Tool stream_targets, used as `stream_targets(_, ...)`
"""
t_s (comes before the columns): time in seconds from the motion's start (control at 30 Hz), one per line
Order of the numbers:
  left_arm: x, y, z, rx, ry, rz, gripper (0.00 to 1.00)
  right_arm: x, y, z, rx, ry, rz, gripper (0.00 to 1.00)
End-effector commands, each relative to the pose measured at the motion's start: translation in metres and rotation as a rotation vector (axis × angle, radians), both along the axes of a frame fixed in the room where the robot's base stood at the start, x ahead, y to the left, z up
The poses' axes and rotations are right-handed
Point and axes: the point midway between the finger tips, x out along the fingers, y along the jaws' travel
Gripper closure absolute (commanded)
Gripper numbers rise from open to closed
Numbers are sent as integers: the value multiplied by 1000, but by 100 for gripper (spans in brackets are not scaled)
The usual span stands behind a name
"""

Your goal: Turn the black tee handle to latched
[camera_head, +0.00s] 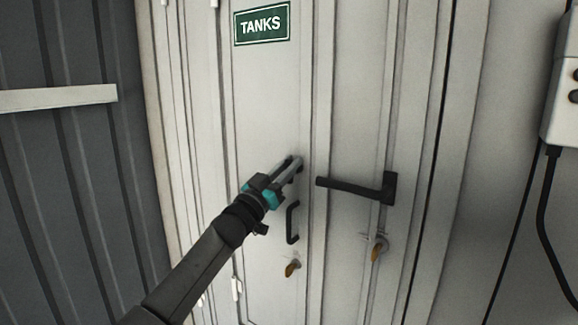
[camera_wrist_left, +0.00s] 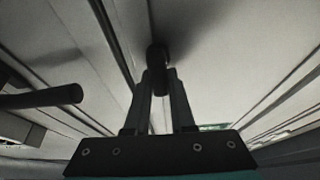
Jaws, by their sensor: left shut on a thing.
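The black tee handle (camera_wrist_left: 157,55) is on the pale left door panel, below the TANKS sign. In the head view it is mostly hidden behind the fingers. My left gripper (camera_head: 293,169) reaches up from the lower left and is shut on the tee handle. In the left wrist view the two fingers of the gripper (camera_wrist_left: 159,88) lie on either side of the dark handle. The angle at which the handle is turned is hard to tell. My right gripper is not in view.
A black lever handle (camera_head: 348,187) sticks out on the right door, close to my fingers. Below them is a black pull handle (camera_head: 291,222). Keyed locks (camera_head: 292,268) sit lower. A grey box (camera_head: 562,95) with a cable is at the far right.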

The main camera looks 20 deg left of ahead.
Motion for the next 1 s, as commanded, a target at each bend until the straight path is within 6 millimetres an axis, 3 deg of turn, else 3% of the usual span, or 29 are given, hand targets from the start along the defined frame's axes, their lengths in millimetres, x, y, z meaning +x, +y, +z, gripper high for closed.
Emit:
stream_targets(0.57, 0, 0, 0, 35, -12, 0, 100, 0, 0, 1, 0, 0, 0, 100)
stream_targets(1.0, -2, -4, 0, 330, -119, 1, 100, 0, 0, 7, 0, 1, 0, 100)
